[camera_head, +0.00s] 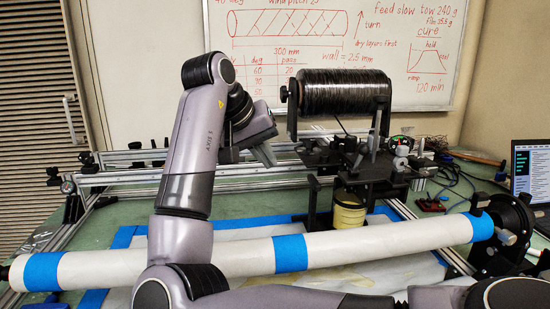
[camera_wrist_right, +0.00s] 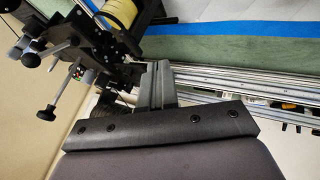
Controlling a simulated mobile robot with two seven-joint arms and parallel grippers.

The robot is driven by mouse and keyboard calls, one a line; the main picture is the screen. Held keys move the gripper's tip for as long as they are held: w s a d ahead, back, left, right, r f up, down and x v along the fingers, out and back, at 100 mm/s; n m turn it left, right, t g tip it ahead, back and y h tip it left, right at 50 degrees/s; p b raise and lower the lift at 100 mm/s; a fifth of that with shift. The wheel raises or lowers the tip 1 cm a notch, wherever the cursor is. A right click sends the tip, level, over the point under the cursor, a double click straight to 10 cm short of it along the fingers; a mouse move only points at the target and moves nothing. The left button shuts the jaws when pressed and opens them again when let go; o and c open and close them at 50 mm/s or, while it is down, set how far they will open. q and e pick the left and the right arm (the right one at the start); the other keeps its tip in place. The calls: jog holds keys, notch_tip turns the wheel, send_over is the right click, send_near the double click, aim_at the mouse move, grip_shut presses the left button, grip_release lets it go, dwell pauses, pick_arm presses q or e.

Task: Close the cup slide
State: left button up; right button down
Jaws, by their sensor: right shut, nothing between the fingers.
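A pale yellow cup (camera_head: 350,210) with dark bands sits under the black carriage (camera_head: 350,160), above the long white tube. The cup also shows at the top of the right wrist view (camera_wrist_right: 122,12), held against black parts. I cannot make out which carriage part is the cup slide or how far it stands open. My right gripper (camera_head: 268,155) is to the left of the carriage, over the rails. Its fingers are together and empty in the right wrist view (camera_wrist_right: 158,75), beside the carriage's black parts; contact cannot be told. My left gripper is not in view.
A black tow spool (camera_head: 345,92) sits above the carriage. The white tube (camera_head: 390,240) with blue bands (camera_head: 291,253) crosses the front. Metal rails (camera_head: 240,177) run behind it. Cables and a laptop (camera_head: 530,160) are at the right.

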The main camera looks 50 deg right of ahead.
pick_arm(q)
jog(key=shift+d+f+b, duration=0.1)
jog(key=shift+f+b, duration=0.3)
jog(key=shift+b, duration=0.1)
pick_arm(e)
jog(key=s+d+f, duration=0.2)
jog(key=d+f, duration=0.4)
jog(key=d, duration=0.1)
jog(key=shift+s+d, duration=0.4)
